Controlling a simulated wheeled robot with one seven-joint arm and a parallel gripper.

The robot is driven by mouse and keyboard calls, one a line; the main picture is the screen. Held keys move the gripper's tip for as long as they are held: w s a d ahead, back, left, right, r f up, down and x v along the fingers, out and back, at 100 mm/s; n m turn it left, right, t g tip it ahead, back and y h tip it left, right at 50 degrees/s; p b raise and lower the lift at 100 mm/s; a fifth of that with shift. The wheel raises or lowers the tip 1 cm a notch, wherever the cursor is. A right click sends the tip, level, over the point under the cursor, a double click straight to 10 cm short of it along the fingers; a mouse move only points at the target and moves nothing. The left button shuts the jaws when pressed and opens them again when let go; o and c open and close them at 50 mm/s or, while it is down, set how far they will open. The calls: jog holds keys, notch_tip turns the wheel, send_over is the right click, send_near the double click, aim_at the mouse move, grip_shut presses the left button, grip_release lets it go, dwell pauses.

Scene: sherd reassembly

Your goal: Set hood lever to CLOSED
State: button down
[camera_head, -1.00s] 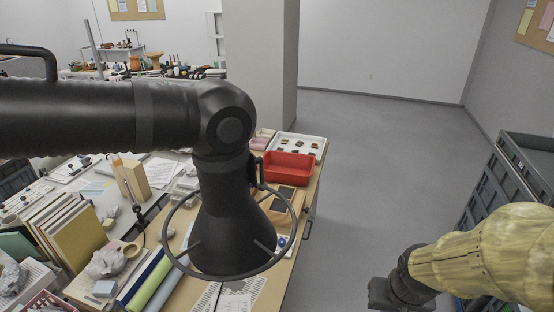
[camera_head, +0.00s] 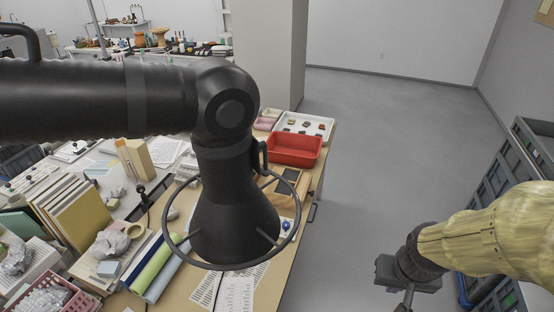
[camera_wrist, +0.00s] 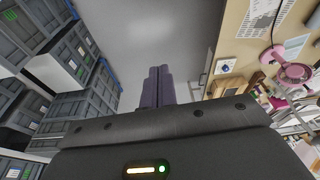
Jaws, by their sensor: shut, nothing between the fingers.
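A black extraction hood (camera_head: 235,225) with a wire ring around its mouth hangs from a thick black jointed duct (camera_head: 85,100) over the workbench. A small dark upright part (camera_head: 263,158) stands at the right of the hood's neck and looks like the lever. I cannot read any mark or tell its setting. My gripper (camera_head: 404,303) is at the lower right of the head view, well apart from the hood, pointing down over the floor. In the wrist view its fingers (camera_wrist: 157,84) are together with nothing between them. The hood does not show there.
The workbench (camera_head: 205,290) holds a red tray (camera_head: 294,149), a white tray of sherds (camera_head: 304,126), books (camera_head: 75,210) and rolled sheets (camera_head: 150,268). Grey crates (camera_head: 505,160) are stacked at the right. The floor (camera_head: 370,150) between bench and crates is clear.

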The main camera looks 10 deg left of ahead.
jog(key=w+a+r+n+y+b, duration=0.4)
jog(key=w+a+r+n+b, duration=0.65)
jog(key=w+r, duration=0.2)
jog(key=s+a+r+n+y+b, duration=0.3)
jog(key=a+r+n, duration=0.6)
jog(key=r+n, duration=0.4)
jog(key=shift+s+a+n+g+b, duration=0.4)
jog(key=shift+s+b, duration=0.2)
jog(key=shift+b, duration=0.35)
